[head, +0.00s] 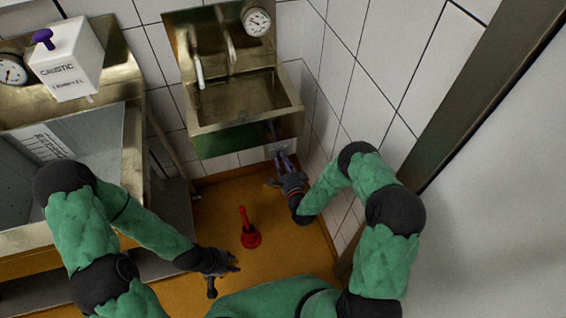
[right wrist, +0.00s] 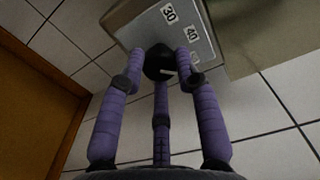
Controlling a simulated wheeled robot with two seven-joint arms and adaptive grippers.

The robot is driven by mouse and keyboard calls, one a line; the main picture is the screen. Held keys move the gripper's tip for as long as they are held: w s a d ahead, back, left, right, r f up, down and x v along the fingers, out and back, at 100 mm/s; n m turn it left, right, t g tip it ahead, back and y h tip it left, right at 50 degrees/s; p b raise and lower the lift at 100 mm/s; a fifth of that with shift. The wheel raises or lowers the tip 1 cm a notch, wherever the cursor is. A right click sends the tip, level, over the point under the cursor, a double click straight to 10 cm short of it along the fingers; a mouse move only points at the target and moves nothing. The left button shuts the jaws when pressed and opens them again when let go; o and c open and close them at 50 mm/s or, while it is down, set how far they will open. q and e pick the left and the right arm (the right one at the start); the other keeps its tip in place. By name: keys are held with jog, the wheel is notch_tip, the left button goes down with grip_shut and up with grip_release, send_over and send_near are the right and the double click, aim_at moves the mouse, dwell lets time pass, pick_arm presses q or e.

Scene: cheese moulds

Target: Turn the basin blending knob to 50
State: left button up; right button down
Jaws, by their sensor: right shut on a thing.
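The black blending knob (right wrist: 158,64) sits on a pale dial plate (right wrist: 138,28) under the basin. The labels 30 and 40 are readable; a further label is partly hidden by a finger. A short white mark shows on the knob, but I cannot tell the exact setting. My right gripper (right wrist: 160,58) has its three purple fingers closed around the knob. In the head view, my right gripper (head: 283,160) reaches the plate (head: 277,148) below the basin (head: 245,103), and the knob is hidden. My left gripper (head: 225,279) is low over the floor, empty, its fingers spread.
A round gauge (head: 257,22) is above the basin. A red plunger-like object (head: 250,237) stands on the orange floor between my arms. A white CAUSTIC container (head: 67,62) is on the left sink unit (head: 118,90). The tiled wall (head: 335,75) is close on the right.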

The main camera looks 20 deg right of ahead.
jog(key=shift+w+d+r, duration=0.3)
jog(key=shift+d, duration=0.15)
jog(key=c, duration=0.9)
grip_release()
jog(key=shift+m, duration=0.3)
jog(key=shift+s+f, duration=0.1)
jog(key=shift+f, duration=0.05)
jog(key=shift+a, duration=0.2)
jog(key=shift+r, duration=4.95)
